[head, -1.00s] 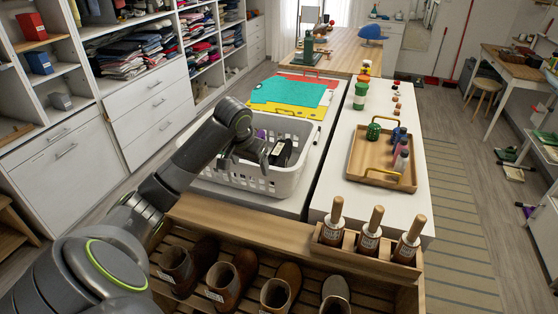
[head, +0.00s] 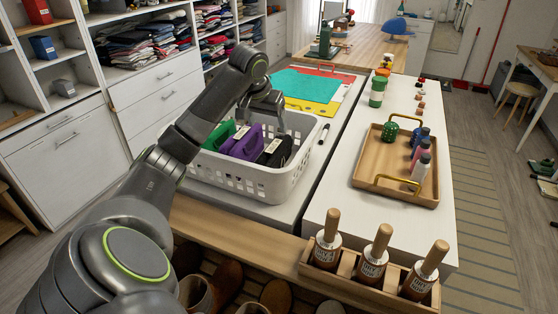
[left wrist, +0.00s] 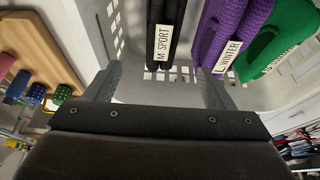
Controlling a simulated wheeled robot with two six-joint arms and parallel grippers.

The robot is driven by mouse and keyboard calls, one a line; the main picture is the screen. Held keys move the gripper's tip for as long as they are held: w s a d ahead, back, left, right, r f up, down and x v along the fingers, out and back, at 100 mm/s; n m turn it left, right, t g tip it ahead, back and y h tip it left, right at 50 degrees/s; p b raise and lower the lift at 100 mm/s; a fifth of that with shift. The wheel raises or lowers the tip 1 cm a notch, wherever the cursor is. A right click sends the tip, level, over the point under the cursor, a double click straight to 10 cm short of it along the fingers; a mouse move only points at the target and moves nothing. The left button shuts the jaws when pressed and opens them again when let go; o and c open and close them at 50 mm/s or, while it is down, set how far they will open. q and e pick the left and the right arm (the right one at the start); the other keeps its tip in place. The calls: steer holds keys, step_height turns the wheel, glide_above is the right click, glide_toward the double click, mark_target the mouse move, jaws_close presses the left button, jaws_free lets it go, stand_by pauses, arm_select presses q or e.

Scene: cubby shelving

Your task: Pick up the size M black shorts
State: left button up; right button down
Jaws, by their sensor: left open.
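The black shorts (head: 277,151) are folded in the white laundry basket (head: 262,183), at the right of the folded items. In the left wrist view the black shorts (left wrist: 179,14) carry a white tag reading "M SPORT". A purple folded garment (head: 243,144), tagged "WINTER" in the left wrist view (left wrist: 222,25), lies beside them, with a green one (head: 218,134) to its left. My left gripper (head: 264,118) is over the far part of the basket, apart from the shorts. In the left wrist view its fingers (left wrist: 160,85) are spread and empty, with the shorts ahead between them.
A wooden tray (head: 375,170) with brass handles holds several bottles on the white counter to the right. A wooden holder (head: 345,282) with several wooden-handled bottles stands in front. A teal sheet (head: 303,88) lies behind.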

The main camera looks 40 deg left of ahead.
arm_select(q)
glide_above(272, 148)
steer(key=s+d, duration=0.1)
steer(key=s, duration=0.2)
steer(key=f, duration=0.5)
steer(key=shift+w+f+p, duration=0.1)
steer(key=shift+w+p, duration=0.15)
steer(key=shift+p, duration=0.05)
steer(key=x, duration=0.4)
steer(key=shift+w, duration=0.2)
steer(key=shift+w+f, duration=0.1)
steer(key=shift+f, duration=0.3)
steer(key=p+x, duration=0.1)
steer(key=x, duration=0.4)
steer(key=shift+a, duration=0.15)
arm_select(e)
steer(key=shift+s+d+r, duration=0.2)
steer(key=shift+s+r, duration=0.55)
steer(key=shift+r, duration=0.25)
arm_select(q)
steer(key=c, duration=1.2)
